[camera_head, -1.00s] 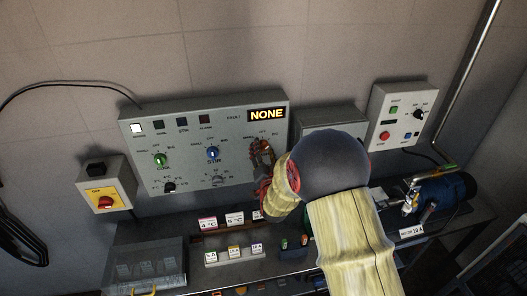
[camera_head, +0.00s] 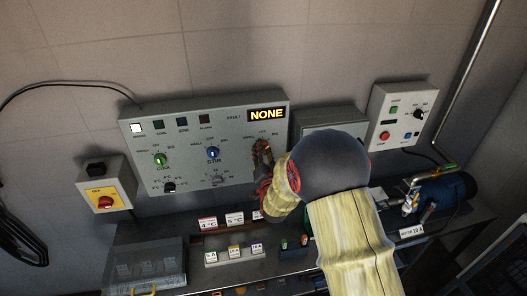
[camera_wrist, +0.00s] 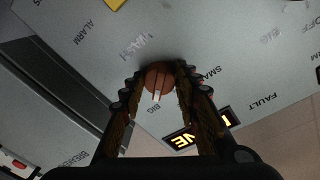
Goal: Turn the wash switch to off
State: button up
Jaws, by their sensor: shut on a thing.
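The wash switch is a round orange-brown knob (camera_wrist: 158,78) on the grey control panel (camera_head: 225,117). In the wrist view it sits between the fingers of my gripper (camera_wrist: 160,88), which is shut on it. A pale line on the knob runs roughly up and down in that view, its lower end near faint lettering. In the head view my gripper (camera_head: 262,152) reaches the panel's right part, below the lit "NONE" display (camera_head: 266,115), and hides most of the knob. I cannot tell the exact setting.
A green knob (camera_head: 160,160) and a blue knob (camera_head: 213,154) are left of my gripper on the panel. A second grey box (camera_head: 335,118) and a control box with a red button (camera_head: 384,135) are to the right. A crowded bench stands below.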

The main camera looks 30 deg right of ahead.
jog(key=shift+b, duration=0.3)
jog(key=n+b, duration=1)
jog(key=b, duration=0.1)
jog(key=shift+d+f+t, duration=0.15)
jog(key=shift+f+t, duration=0.05)
jog(key=shift+t, duration=0.2)
jog(key=o, duration=1.2)
jog(key=shift+c, duration=0.2)
jog(key=v, duration=1.2)
